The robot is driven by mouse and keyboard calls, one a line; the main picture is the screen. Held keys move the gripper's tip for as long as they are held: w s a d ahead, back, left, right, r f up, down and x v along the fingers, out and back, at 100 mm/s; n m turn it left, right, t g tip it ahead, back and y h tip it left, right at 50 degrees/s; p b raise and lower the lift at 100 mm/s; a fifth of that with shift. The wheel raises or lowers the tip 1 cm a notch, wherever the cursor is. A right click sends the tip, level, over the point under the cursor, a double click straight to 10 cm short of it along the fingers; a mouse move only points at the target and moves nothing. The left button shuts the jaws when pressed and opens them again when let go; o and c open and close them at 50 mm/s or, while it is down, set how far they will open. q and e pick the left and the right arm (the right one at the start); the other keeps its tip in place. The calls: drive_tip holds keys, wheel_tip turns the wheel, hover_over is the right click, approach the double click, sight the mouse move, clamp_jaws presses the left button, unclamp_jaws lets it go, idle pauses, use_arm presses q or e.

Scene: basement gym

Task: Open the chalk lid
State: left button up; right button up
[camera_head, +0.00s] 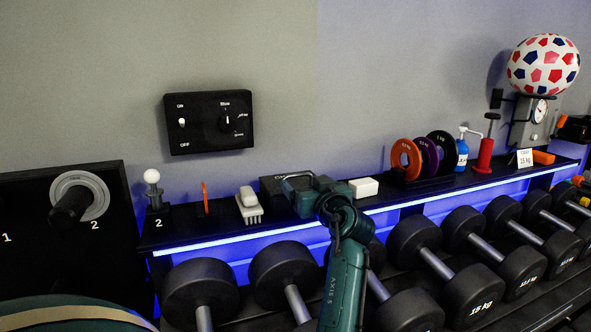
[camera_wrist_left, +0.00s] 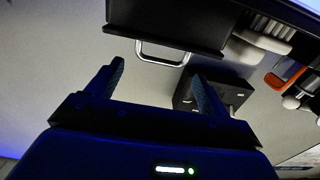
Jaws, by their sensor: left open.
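The chalk box (camera_head: 269,184) is black and stands on the shelf, partly hidden behind my left gripper; only part of its lettering shows. In the left wrist view, which is turned over, the dark box (camera_wrist_left: 165,22) is at the top. A pale U-shaped handle (camera_wrist_left: 162,62) sticks out from its edge. My left gripper (camera_head: 304,192) is at the shelf, in front of the box. In the left wrist view its two fingers (camera_wrist_left: 157,76) are apart and empty, with the handle showing between and just beyond the tips. I cannot tell whether they touch it. My right gripper is not in view.
A white block (camera_head: 364,187) and weight discs (camera_head: 405,158) are to the right. Dumbbells (camera_head: 408,238) line the rack below. A switch panel (camera_head: 209,122) hangs above.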

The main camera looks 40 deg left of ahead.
sight(300, 176)
use_arm(q)
drive_tip(key=p+x, duration=0.1)
drive_tip(key=x, duration=0.7)
drive_tip(key=shift+c, duration=0.2)
drive_tip(key=shift+d, duration=0.1)
drive_tip(key=c, duration=1.1)
